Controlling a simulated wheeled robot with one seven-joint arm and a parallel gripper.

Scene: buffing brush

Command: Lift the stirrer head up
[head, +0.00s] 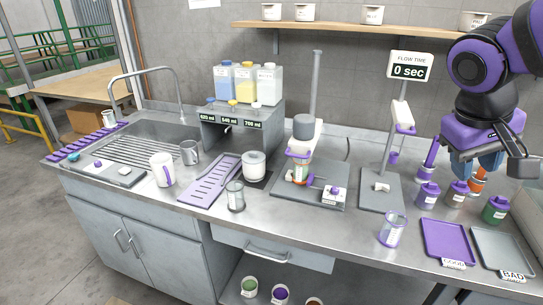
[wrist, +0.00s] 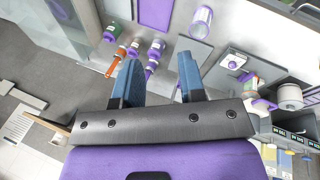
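The stirrer head (head: 303,127), a grey cylinder on a white body with a purple handle, sits on an upright grey post left of the bench's middle. Beneath it a small vessel with an orange band (head: 300,172) stands on a grey base plate (head: 283,190), beside a white control box (head: 334,195). My gripper (head: 475,170) is far to the right of the stirrer, above the purple-lidded jars. In the wrist view my gripper (wrist: 158,62) shows two blue fingers apart with nothing held between them. Whether the stirrer head's lower end is inside the vessel is too small to tell.
A flow-time stand (head: 390,150) rises between the stirrer and my gripper. A glass beaker (head: 392,229) and a purple tray (head: 447,242) are at the front right. A white pot (head: 254,164) and a purple slotted rack (head: 212,180) lie left of the stirrer.

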